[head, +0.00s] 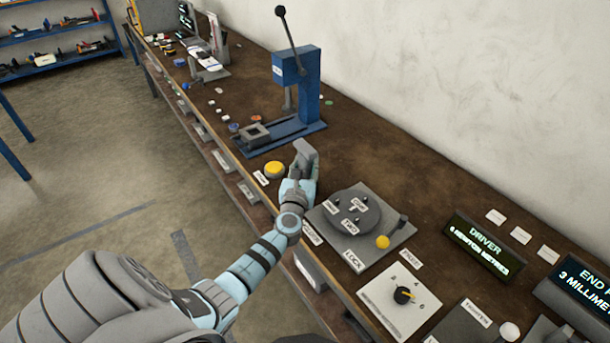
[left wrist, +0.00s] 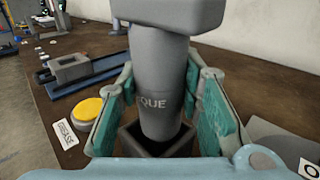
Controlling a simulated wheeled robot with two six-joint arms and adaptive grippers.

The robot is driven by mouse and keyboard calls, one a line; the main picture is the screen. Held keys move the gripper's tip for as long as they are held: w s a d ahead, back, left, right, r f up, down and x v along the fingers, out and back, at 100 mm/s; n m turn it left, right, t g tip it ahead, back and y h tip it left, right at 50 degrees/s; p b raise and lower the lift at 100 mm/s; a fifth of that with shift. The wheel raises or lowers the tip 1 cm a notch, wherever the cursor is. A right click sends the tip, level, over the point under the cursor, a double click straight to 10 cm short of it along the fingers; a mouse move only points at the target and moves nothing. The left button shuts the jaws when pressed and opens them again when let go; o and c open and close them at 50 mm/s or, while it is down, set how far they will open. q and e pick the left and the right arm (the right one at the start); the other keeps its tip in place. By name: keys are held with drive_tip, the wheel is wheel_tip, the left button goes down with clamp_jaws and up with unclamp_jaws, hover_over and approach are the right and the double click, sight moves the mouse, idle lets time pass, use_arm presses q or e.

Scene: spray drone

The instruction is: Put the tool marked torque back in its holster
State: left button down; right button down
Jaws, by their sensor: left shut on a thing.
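The grey tool (left wrist: 160,75) stands upright in the left wrist view, with the letters "QUE" showing on its barrel and a blocky head on top. Its head (head: 304,155) also shows in the head view. My left gripper (head: 300,178) is shut on the tool, with a teal finger pad on each side of the barrel in the left wrist view (left wrist: 160,112). The tool's lower end is within the mouth of a dark square holster (left wrist: 130,138); how deep it sits is hidden. My right gripper is not in view.
A yellow button (head: 274,169) marked grease is left of the gripper. A blue press (head: 295,85) stands behind. A round turret on a plate (head: 325,228) with a yellow-knobbed lever is close on the right. Farther right are a dial panel (head: 385,310) and a driver display (head: 480,248).

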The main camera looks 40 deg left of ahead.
use_arm(q)
drive_tip(key=shift+s+d+f, duration=0.1)
drive_tip(key=shift+s+f, duration=0.25)
drive_tip(key=shift+s, duration=0.05)
drive_tip(key=c, duration=1.5)
unclamp_jaws()
drive_tip(key=shift+w+f, duration=0.1)
drive_tip(key=o, duration=0.3)
drive_tip(key=shift+w+a+f, duration=0.1)
drive_tip(key=shift+w+a, duration=0.1)
drive_tip(key=shift+a, duration=0.05)
drive_tip(key=shift+o, duration=0.4)
drive_tip(key=shift+w+a, duration=0.1)
drive_tip(key=shift+w, duration=0.05)
drive_tip(key=shift+s+d+r, duration=0.2)
drive_tip(key=shift+s+d+p, duration=0.2)
drive_tip(key=shift+s+p, duration=0.15)
drive_tip(key=p+v, duration=0.1)
drive_tip(key=v, duration=1)
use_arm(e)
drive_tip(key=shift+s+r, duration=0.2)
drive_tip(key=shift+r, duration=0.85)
use_arm(q)
drive_tip(key=shift+a, duration=0.1)
